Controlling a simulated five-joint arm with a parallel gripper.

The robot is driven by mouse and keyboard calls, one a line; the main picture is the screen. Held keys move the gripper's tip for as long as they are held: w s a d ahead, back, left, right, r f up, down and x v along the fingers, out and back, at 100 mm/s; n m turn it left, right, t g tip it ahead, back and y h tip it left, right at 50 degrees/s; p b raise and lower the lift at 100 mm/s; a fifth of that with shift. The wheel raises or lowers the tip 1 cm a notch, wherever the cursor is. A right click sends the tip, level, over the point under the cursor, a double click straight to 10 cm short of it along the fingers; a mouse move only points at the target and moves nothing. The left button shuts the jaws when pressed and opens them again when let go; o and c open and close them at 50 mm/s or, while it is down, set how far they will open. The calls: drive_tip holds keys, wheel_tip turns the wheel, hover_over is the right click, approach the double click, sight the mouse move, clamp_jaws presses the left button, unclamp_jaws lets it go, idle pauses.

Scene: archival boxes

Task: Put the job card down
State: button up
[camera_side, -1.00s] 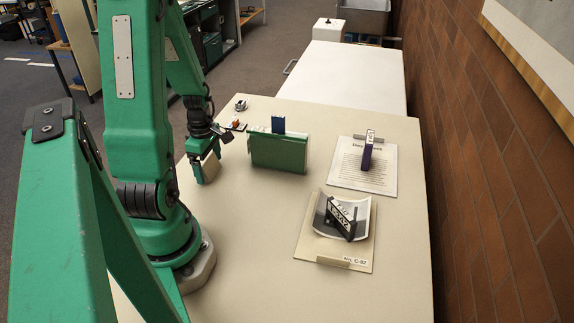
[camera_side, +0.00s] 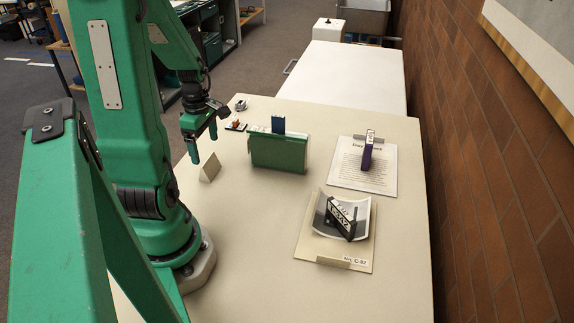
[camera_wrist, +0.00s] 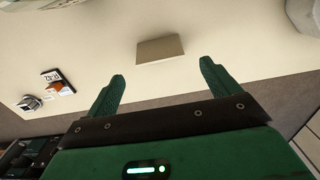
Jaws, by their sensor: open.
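The job card (camera_side: 210,168) is a small beige folded card that stands like a tent on the cream table, left of the green box. It also shows in the wrist view (camera_wrist: 160,49), beyond my fingertips and apart from them. My gripper (camera_side: 203,136) is open and empty, raised above and behind the card in the side view. Its two green fingers show spread apart in the wrist view (camera_wrist: 162,70).
A green box (camera_side: 278,153) with a blue tab stands right of the card. A sheet with a purple item (camera_side: 367,157) and a mount with a curved photo and a black-and-white block (camera_side: 341,218) lie further right. Small items (camera_side: 237,125) sit near the back left edge.

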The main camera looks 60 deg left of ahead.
sight(208, 159)
drive_tip(key=shift+r, duration=2.65)
drive_tip(key=w+d+r+m+t+y, duration=0.1)
drive_tip(key=w+d+r+m, duration=0.2)
drive_tip(key=d+m, duration=0.25)
drive_tip(key=w+d+r+m+t, duration=0.1)
drive_tip(key=w+d+r+m, duration=0.25)
drive_tip(key=d+m, duration=0.2)
drive_tip(key=d+r+m+t+h, duration=0.1)
drive_tip(key=d+r+m+t, duration=0.2)
drive_tip(key=d+m, duration=1)
wheel_tip(208, 159, up, 2)
drive_tip(key=m, duration=0.3)
drive_tip(key=shift+s+d+t, duration=0.25)
drive_tip(key=shift+d+t, duration=0.05)
drive_tip(key=shift+d, duration=0.05)
